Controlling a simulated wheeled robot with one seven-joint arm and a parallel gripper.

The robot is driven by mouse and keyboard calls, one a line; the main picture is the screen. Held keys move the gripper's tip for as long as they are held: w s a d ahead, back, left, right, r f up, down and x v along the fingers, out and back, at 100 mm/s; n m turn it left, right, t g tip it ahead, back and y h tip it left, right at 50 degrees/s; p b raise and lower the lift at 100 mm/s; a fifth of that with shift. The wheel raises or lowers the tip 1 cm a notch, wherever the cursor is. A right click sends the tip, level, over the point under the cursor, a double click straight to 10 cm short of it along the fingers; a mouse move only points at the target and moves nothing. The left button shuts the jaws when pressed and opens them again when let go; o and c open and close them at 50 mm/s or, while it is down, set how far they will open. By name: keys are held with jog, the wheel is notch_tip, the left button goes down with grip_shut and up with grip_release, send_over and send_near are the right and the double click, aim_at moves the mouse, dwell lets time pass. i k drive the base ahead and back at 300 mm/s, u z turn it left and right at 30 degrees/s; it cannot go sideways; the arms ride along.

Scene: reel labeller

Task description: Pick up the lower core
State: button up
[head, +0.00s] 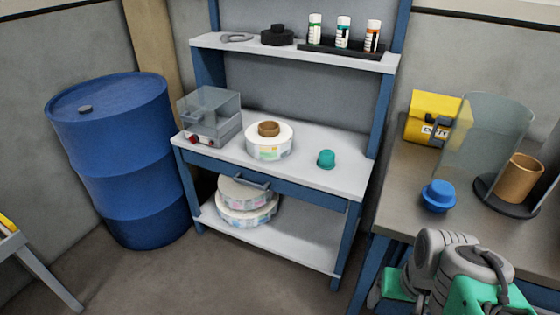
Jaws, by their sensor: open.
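A brown ring-shaped core (268,128) sits on top of a white label reel (269,147) on the middle bench top. A larger tan core (518,179) stands upright on a dark round base (505,205) on the right-hand table, behind or within a clear curved guard (490,130). I cannot tell from this view which of the two is meant by the lower core. Parts of my grey and green arm show at the bottom right, in front of the right-hand table. My gripper's fingers do not show.
A blue knobbed cap (438,196) and a yellow box (435,117) are on the right-hand table. A teal cap (326,159) and a clear-covered device (210,118) share the bench. Stacked reels (246,215) lie on its lower shelf. A blue drum (122,160) stands left. The floor in front is clear.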

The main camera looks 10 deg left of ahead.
aim_at(523, 173)
jog(key=u, duration=2.1)
jog(key=k, duration=1.65)
jog(key=z, duration=1.65)
jog(key=i, duration=0.25)
jog(key=z, duration=0.1)
